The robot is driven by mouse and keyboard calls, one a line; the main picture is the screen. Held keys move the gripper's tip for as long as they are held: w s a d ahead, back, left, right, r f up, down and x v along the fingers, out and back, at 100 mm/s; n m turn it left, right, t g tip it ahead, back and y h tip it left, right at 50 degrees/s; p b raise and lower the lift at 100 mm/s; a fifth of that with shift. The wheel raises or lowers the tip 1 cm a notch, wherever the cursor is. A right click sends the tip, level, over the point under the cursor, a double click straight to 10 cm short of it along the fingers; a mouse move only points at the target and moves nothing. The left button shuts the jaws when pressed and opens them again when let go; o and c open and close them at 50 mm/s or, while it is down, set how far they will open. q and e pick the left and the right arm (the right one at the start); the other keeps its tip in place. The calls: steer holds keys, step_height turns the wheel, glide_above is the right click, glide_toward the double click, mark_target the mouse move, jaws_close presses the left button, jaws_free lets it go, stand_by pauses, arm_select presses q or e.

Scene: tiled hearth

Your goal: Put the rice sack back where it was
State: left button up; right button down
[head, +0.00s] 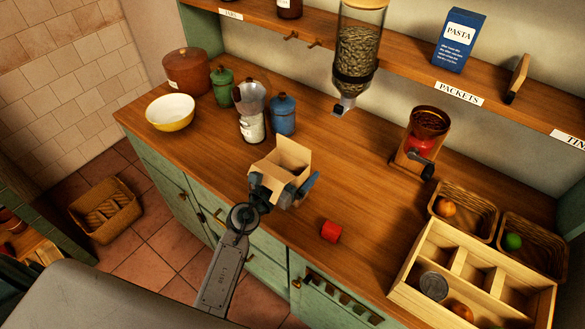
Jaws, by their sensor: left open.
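I cannot make out a rice sack for certain. My left gripper (284,183) is open at the counter's front part. Its fingers are at the near side of an open tan cardboard box (291,155) with a raised flap. I cannot tell whether they touch the box, and the gripper hides the box's lower front. My right gripper is not in view.
A yellow bowl (170,113), a brown pot (187,72), and green (222,86) and blue (283,114) canisters stand left. A grinder (421,140) and divided wooden box (470,277) are right. A shelf (410,62) runs above.

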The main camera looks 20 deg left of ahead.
arm_select(q)
steer(key=b+v, duration=0.2)
steer(key=v, duration=0.8)
steer(key=shift+s+a+b, duration=0.15)
steer(key=shift+s+b, duration=0.15)
steer(key=shift+s+a, duration=0.2)
steer(key=shift+s, duration=0.35)
steer(key=shift+s+r, duration=0.1)
steer(key=shift+r, duration=0.05)
